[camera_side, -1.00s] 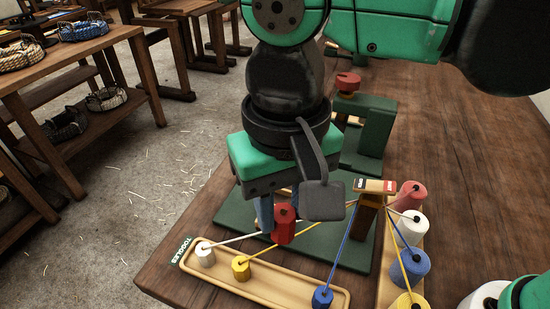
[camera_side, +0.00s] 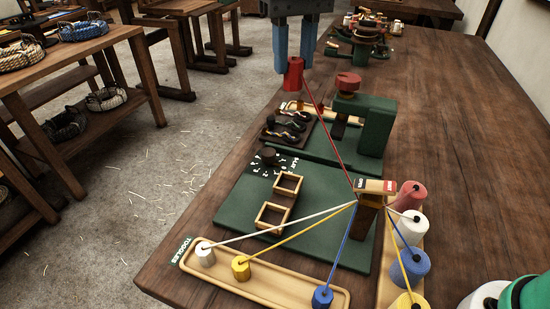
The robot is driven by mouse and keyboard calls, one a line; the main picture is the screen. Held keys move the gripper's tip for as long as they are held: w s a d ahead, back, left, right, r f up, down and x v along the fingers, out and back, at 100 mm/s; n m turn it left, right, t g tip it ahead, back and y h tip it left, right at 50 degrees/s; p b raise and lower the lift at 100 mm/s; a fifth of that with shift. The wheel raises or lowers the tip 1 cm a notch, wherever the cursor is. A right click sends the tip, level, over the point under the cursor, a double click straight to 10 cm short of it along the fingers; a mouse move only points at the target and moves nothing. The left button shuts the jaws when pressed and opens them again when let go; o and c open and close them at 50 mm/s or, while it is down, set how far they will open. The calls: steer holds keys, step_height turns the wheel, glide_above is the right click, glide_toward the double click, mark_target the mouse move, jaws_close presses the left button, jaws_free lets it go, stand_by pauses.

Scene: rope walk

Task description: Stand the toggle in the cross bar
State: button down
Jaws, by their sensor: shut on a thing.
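My gripper (camera_side: 294,62) is at the top of the view, its two blue fingers shut on the red toggle (camera_side: 293,74). The toggle hangs upright in the air, and a taut red strand runs from it down to the wooden post (camera_side: 369,200). The white toggle (camera_side: 205,257), yellow toggle (camera_side: 241,268) and blue toggle (camera_side: 322,297) stand in the tray marked TOGGLES (camera_side: 283,286), each with its strand to the post. I cannot tell which part is the cross bar.
A green bracket with a red knob (camera_side: 348,83) stands behind the base. A dark tray (camera_side: 271,136) with several dark hooked pieces and a dark knob (camera_side: 267,155) with white marks lie nearby. Several spools (camera_side: 410,227) line the right.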

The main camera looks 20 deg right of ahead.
step_height(320, 180, down, 19)
steer(key=shift+f, duration=0.15)
stand_by(0.4)
steer(key=shift+f, duration=0.2)
steer(key=c, duration=0.6)
jaws_free()
steer(key=shift+o, duration=0.2)
